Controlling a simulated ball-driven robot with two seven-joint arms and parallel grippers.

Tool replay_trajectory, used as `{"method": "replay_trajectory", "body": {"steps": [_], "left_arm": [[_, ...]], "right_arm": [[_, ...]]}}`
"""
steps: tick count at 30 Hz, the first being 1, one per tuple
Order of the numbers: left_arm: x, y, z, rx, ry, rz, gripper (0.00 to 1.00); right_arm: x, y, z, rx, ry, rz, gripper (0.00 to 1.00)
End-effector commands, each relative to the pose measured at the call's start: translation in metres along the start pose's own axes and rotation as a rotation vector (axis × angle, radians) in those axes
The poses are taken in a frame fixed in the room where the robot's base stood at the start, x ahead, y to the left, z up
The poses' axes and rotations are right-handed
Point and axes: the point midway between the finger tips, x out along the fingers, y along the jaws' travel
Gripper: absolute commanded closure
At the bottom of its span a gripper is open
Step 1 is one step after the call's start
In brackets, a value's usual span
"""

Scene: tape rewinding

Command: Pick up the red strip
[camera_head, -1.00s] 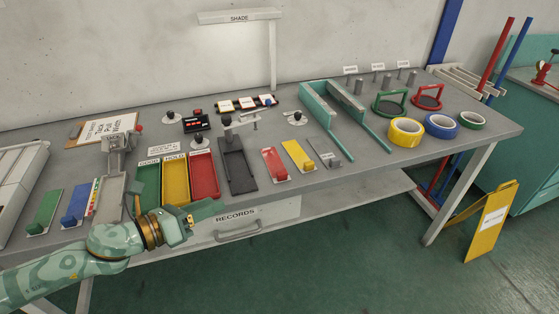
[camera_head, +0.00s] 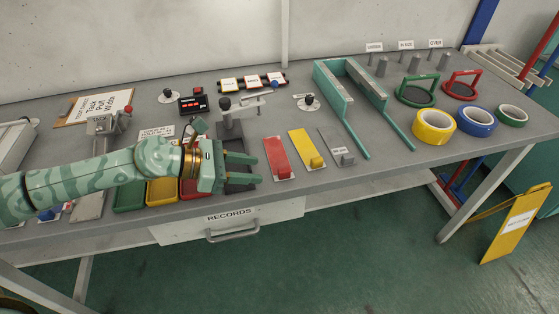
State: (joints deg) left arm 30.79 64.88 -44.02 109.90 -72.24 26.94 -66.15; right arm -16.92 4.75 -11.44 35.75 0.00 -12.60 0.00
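The red strip (camera_head: 275,154) lies flat on the grey bench, on a pale backing, with a small raised red block at its near end. My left gripper (camera_head: 255,169) reaches in from the left and points right. Its two green fingers are apart, with nothing seen between them. My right gripper is out of view.
A yellow strip (camera_head: 304,147) and a grey strip (camera_head: 335,144) lie right of the red one. A clamp-like post (camera_head: 226,115) stands behind the dark tray. The teal rails (camera_head: 362,122) stand farther right.

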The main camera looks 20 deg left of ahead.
Motion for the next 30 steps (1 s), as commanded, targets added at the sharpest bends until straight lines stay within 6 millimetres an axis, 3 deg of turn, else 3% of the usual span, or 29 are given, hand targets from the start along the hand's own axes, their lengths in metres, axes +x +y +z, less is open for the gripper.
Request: {"method": "replay_trajectory", "body": {"steps": [5, 13, 21, 22, 26, 30], "left_arm": [[0.014, -0.001, 0.003, 0.002, -0.002, -0.001, 0.6], [0.054, -0.006, 0.01, 0.001, -0.002, -0.001, 0.6], [0.06, -0.006, 0.009, 0.002, 0.0, 0.0, 0.6], [0.06, -0.006, 0.009, 0.002, 0.0, 0.0, 0.63], [0.06, -0.006, 0.009, 0.002, 0.0, 0.0, 0.99], [0.06, -0.006, 0.009, 0.002, 0.0, 0.0, 1.0]], "right_arm": [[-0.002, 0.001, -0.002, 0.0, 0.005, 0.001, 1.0], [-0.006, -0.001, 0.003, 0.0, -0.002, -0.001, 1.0], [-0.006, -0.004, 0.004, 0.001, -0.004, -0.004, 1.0], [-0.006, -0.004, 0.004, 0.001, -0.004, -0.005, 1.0], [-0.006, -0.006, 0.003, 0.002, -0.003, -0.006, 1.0], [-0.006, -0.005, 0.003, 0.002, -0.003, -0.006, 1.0]]}}
